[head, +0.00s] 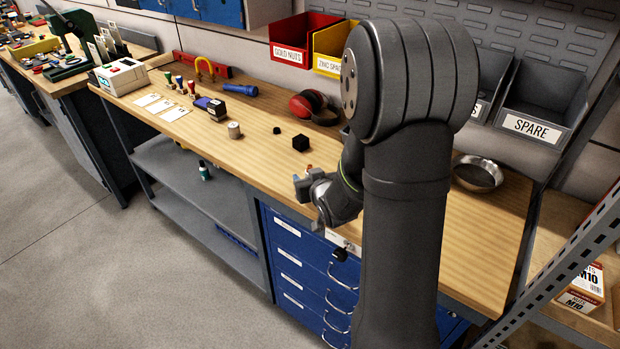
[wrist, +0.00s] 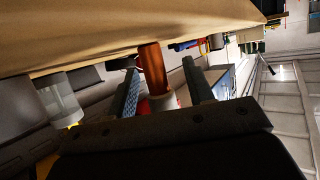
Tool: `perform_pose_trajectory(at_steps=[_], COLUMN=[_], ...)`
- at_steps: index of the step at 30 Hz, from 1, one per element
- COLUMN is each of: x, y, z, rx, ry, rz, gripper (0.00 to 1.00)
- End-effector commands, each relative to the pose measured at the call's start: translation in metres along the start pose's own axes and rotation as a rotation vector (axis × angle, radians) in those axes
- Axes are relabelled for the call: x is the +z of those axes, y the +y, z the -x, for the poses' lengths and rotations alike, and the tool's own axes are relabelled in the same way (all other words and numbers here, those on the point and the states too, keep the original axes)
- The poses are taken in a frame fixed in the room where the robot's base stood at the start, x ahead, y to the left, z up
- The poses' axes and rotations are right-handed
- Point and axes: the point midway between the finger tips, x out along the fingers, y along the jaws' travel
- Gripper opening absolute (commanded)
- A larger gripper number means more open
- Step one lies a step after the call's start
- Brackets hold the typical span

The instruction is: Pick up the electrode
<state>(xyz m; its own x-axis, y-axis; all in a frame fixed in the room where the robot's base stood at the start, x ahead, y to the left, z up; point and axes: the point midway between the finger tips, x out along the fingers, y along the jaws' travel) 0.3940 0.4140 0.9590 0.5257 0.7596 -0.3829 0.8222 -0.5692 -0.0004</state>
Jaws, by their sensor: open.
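The electrode (wrist: 152,68) shows in the wrist view as a copper-coloured rod with a pale grey collar. The wrist picture is upside down, and the rod's copper end meets the wooden bench top (wrist: 90,40). My gripper (wrist: 162,68) is open, with one dark finger on each side of the rod in the picture. I see no clear contact, and I cannot tell the depth between rod and fingers. In the head view my gripper (head: 307,201) is low at the front edge of the bench. The electrode cannot be made out there for certain.
A translucent grey cylinder (wrist: 60,100) is left of the fingers in the wrist view.

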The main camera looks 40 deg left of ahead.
Motion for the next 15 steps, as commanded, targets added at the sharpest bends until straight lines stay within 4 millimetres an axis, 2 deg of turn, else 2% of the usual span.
perform_pose_trajectory(at_steps=[3, 10, 11, 15], x=[0.0, 0.0, 0.0, 0.0], y=[0.0, 0.0001, 0.0001, 0.0001], z=[-0.0076, -0.0084, -0.0084, -0.0083], rx=[0.0, 0.0, 0.0, 0.0], ry=[0.0, 0.0, 0.0, 0.0], rz=[0.0, 0.0, 0.0, 0.001], gripper=[0.48, 0.48, 0.44, 0.16])
